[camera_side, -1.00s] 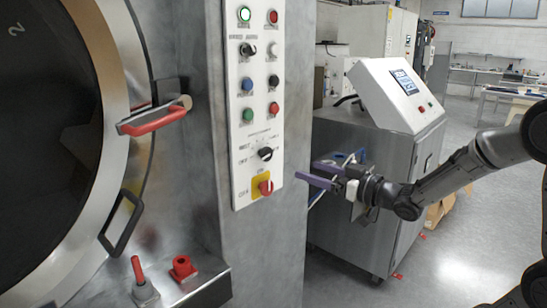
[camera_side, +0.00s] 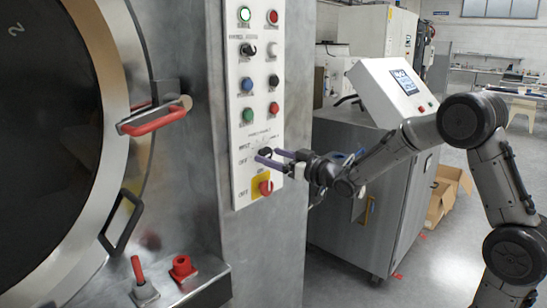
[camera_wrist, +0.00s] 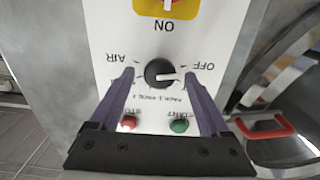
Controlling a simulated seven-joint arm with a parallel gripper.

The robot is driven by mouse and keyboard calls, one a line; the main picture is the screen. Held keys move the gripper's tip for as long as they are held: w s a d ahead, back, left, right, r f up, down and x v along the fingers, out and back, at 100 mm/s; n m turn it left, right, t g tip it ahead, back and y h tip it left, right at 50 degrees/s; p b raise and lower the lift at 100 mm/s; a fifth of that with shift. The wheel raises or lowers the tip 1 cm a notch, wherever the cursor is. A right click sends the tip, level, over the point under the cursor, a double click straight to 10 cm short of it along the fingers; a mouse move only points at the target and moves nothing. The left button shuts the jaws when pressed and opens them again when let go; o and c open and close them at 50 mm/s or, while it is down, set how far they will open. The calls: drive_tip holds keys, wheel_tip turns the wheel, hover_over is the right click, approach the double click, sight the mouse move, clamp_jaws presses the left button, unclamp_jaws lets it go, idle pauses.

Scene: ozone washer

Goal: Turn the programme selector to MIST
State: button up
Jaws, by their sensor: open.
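The programme selector (camera_side: 265,152) is a small black round knob low on the white control panel (camera_side: 250,100), partly hidden by a finger in the side view. In the wrist view the selector (camera_wrist: 158,73) shows upside down, its white mark pointing right, near the OFF label (camera_wrist: 190,66). The AIR label (camera_wrist: 124,58) is on the other side. A MIST label shows faintly left of the selector in the side view. My gripper (camera_side: 268,157) is open, one purple finger on each side of the selector, with gaps visible in the wrist view. Contact with the panel cannot be told.
A red switch on a yellow plate (camera_side: 262,185) sits just below the selector. Green (camera_side: 249,115) and red (camera_side: 274,108) buttons sit above it. A red-handled door latch (camera_side: 158,122) projects at left. A steel cabinet (camera_side: 345,210) stands at right behind my arm.

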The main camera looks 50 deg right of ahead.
drive_tip(key=shift+w, duration=0.1)
clamp_jaws()
idle(0.4)
drive_tip(key=shift+m, duration=0.3)
drive_tip(key=m, duration=0.3)
drive_tip(key=shift+m, duration=2)
unclamp_jaws()
